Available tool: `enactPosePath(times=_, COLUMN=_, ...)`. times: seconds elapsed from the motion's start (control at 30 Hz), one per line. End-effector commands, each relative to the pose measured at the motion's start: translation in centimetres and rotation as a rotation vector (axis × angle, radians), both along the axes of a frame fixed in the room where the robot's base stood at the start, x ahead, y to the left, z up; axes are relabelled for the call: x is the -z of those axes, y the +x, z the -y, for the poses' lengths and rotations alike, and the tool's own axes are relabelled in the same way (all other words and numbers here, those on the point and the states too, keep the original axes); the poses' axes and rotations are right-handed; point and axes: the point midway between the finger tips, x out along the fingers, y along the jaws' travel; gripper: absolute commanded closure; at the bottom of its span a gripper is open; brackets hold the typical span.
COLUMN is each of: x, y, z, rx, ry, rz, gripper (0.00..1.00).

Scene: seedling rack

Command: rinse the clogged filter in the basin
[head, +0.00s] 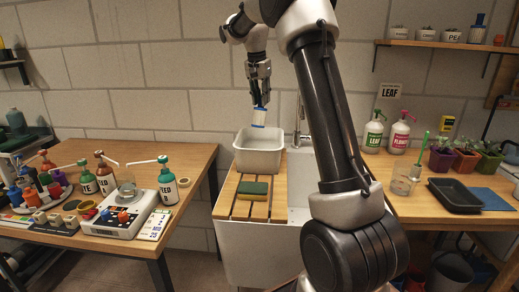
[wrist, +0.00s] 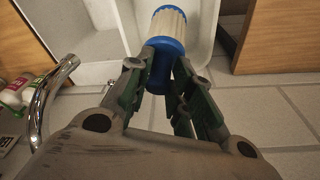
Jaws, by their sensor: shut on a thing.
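The filter (head: 259,117) is a small white pleated cartridge with blue ends, hanging from my gripper (head: 261,98). My gripper is shut on its upper blue end and holds it above the basin. In the wrist view the filter (wrist: 163,45) sits between the green-padded fingers of my gripper (wrist: 164,65), its pleated part pointing away toward the basin. The basin (head: 258,160) is a white rectangular tub on the slatted wooden board. Its wall also shows in the wrist view (wrist: 205,35). I cannot tell whether it holds water.
A green and yellow sponge (head: 252,190) lies in front of the basin. A chrome faucet (head: 299,125) stands to its right. Spray bottles (head: 374,130), a black tray (head: 455,195) and potted plants are on the right counter. The left table (head: 190,160) holds bottles and a scale.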

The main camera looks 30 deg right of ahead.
Motion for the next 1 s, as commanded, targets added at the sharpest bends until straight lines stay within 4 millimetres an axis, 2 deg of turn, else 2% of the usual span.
enactPosePath(times=0.17, x=-0.5, y=0.0, z=0.0, rx=0.000, ry=0.000, rz=0.001, gripper=1.00)
enactPosePath(times=0.5, x=-3.7, y=0.0, z=0.0, rx=0.001, ry=0.000, rz=0.002, gripper=1.00)
enactPosePath(times=1.0, x=-4.0, y=0.0, z=0.0, rx=0.000, ry=0.000, rz=0.000, gripper=1.00)
